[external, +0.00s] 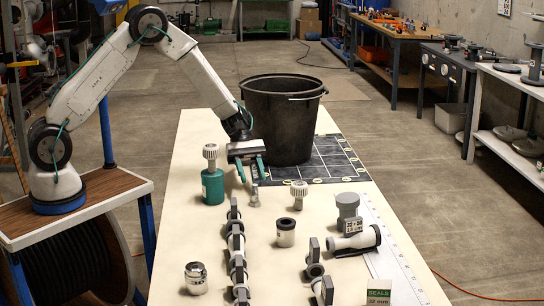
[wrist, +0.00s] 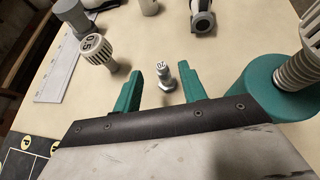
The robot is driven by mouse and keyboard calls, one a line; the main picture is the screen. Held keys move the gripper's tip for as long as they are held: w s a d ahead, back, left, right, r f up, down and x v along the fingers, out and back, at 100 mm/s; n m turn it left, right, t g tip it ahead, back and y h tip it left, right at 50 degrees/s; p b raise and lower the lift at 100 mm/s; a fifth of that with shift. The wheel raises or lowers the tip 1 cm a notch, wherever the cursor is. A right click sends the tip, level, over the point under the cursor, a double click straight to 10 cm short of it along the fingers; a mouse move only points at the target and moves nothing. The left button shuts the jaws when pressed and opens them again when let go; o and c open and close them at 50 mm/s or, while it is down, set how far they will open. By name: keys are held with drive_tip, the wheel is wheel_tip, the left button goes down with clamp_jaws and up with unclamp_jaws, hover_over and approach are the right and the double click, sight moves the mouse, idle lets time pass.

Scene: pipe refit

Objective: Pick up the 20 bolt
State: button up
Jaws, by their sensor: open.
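The 20 bolt (wrist: 164,77) stands upright on the table, with "20" on its pale head, between and just beyond my open fingertips in the wrist view. It is small and grey in the external view (external: 254,195), just below my gripper. My gripper (external: 256,172) has green fingers; they are apart and empty in the wrist view (wrist: 157,78). The fingers do not appear to touch the bolt.
A green cylinder with a ribbed grey top (external: 212,180) stands close left of my gripper. A black bucket (external: 283,120) stands behind it on a dark gridded mat (external: 335,160). Pipe fittings (external: 237,250) and a seals sign (external: 378,296) occupy the table's near part.

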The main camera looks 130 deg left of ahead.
sight(255, 195)
drive_tip(key=x, duration=0.6)
drive_tip(key=shift+d+f, duration=0.15)
drive_tip(key=shift+f, duration=0.3)
clamp_jaws()
